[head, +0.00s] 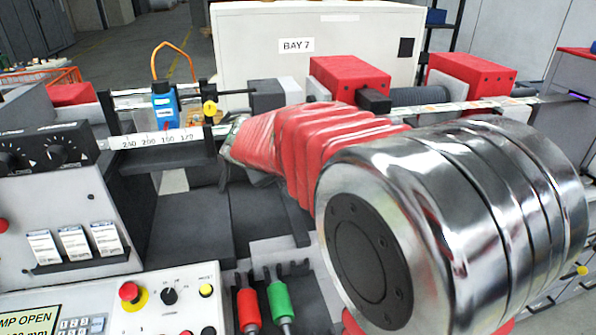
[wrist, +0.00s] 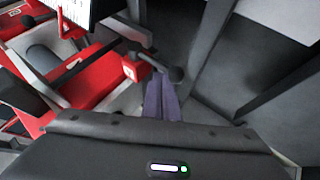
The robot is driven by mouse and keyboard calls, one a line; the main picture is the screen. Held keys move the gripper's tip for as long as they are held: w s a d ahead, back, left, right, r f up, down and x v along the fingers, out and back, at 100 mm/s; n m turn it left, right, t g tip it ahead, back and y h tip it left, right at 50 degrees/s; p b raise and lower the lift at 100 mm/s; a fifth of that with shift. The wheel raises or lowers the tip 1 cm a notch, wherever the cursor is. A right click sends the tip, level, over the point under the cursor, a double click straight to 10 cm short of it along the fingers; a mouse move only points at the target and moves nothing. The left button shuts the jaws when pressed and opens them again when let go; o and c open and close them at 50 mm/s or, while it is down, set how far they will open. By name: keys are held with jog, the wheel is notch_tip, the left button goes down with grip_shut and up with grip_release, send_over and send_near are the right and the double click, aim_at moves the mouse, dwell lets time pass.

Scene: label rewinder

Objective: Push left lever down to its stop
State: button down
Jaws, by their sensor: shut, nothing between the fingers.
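In the wrist view, a lever with a dark round knob (wrist: 176,73) sticks out from a small red block (wrist: 135,68). My gripper (wrist: 163,83) is shut and empty, its fingertips right by the knob. I cannot tell whether they touch it. In the head view, my arm with its red sleeve reaches left to the machine and hides this lever. My fingertips cannot be made out there. I cannot tell from these views whether this lever is the left one.
Two red housings (head: 349,78) (head: 470,75) stand behind my arm. A scaled rail (head: 160,139) and a blue block (head: 164,104) are at left. A control panel (head: 140,305) and red (head: 248,309) and green (head: 280,300) handles are in front. Dark plates (wrist: 205,65) lie close right of my fingers.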

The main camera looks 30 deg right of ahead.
jog(key=shift+a+f, duration=0.3)
jog(key=shift+f, duration=0.6)
jog(key=shift+s, duration=0.1)
jog(key=d+r+v, duration=0.1)
jog(key=d+v, duration=0.1)
jog(key=v, duration=1)
jog(key=shift+s+a+r, duration=0.15)
jog(key=shift+a+r, duration=0.05)
jog(key=shift+r, duration=0.25)
